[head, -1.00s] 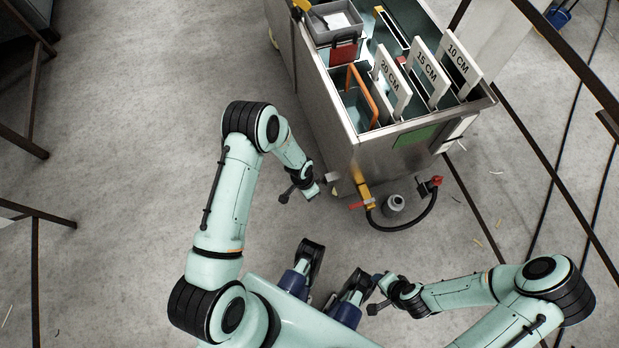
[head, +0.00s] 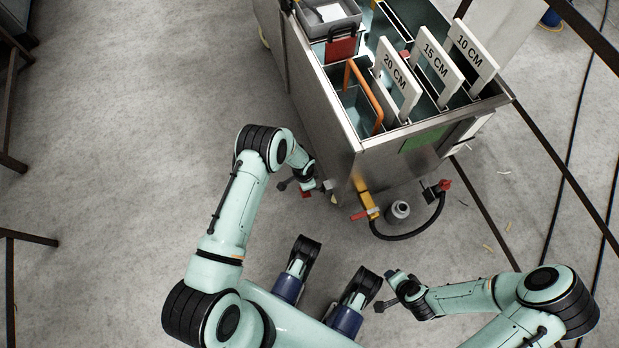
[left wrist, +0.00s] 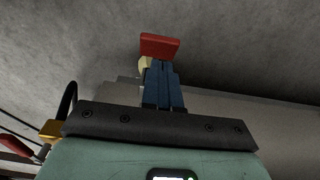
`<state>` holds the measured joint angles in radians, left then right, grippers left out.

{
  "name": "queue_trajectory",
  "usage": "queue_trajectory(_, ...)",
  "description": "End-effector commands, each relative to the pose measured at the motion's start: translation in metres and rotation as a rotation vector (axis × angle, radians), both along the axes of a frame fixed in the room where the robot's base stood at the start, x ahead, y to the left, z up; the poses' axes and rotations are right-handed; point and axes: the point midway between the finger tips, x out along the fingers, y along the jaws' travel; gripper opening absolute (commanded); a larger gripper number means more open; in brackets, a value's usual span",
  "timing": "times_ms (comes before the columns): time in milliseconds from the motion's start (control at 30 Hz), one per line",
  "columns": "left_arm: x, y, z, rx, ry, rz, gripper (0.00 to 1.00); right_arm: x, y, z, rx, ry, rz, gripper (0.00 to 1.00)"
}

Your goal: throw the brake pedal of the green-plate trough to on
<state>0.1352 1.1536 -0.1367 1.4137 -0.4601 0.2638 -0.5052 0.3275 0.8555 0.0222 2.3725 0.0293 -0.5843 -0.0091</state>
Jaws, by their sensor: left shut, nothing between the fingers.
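The trough (head: 335,150) with the green plate (head: 424,138) on its end stands at the upper right of the head view. A red pedal pad (left wrist: 160,46) shows just beyond my left fingertips in the left wrist view. A small red piece (head: 306,194) beside my left gripper (head: 312,185) in the head view looks like the same pad. My left gripper (left wrist: 161,68) is shut and empty, low beside the trough's near left corner. Contact with the pad cannot be told. My right gripper (head: 391,276) is at lower right, away from the trough; its fingers are unclear.
A yellow pipe with a red lever (head: 365,214), a black hose (head: 405,236) with a red-knobbed valve (head: 445,184) and a grey canister (head: 400,210) are at the trough's near end. Size signs (head: 394,80) stand above the trough.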

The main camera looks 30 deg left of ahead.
Motion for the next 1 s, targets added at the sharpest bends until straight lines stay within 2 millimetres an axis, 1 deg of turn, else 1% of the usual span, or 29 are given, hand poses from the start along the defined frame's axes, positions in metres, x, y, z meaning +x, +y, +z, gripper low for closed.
queue_trajectory(33, -0.003, 0.002, -0.006, -0.001, 0.001, 0.000, 0.00, -0.003, -0.001, -0.003, 0.000, 0.009, -0.001, 0.43)
queue_trajectory(200, -0.006, 0.005, -0.014, -0.001, -0.001, -0.001, 0.00, -0.007, -0.002, -0.007, 0.000, 0.024, -0.002, 0.43)
queue_trajectory(667, -0.008, 0.005, -0.015, -0.001, -0.001, 0.000, 0.00, -0.008, -0.001, -0.007, 0.001, 0.026, -0.002, 0.43)
queue_trajectory(1000, -0.017, 0.008, -0.018, -0.001, 0.001, 0.001, 0.00, -0.007, -0.001, -0.005, 0.001, 0.022, -0.001, 0.43)
